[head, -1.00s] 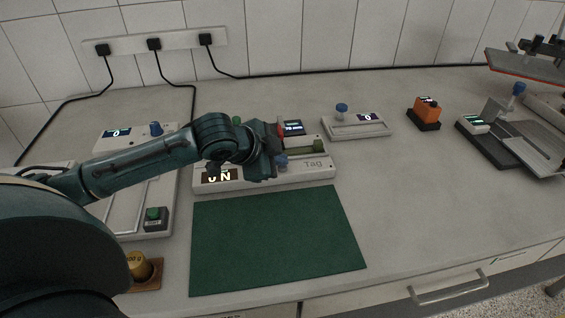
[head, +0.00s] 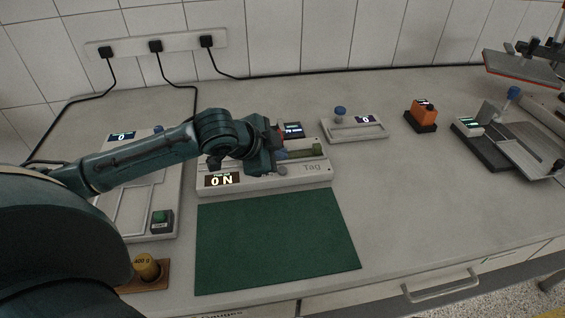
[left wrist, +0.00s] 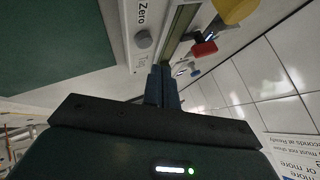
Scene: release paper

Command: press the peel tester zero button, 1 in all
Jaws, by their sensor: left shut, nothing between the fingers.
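The peel tester (head: 262,183) is a long white device behind the green mat, with a lit display reading 0 N (head: 222,180). In the left wrist view, a round grey button (left wrist: 144,39) stands beside the printed word Zero on a white face. A small grey knob (head: 282,170), which looks like the same button, shows in the head view just right of the gripper. My left gripper (head: 272,157) is over the tester, shut and empty. Its fingertips (left wrist: 162,72) show close to the button, with a small gap in the picture; contact cannot be told. My right gripper is out of view.
A green mat (head: 275,240) lies in front of the tester. A 400 g weight (head: 147,265) and a device with a green button (head: 160,218) are at left. Another white device (head: 355,128) and an orange device (head: 422,112) stand at right.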

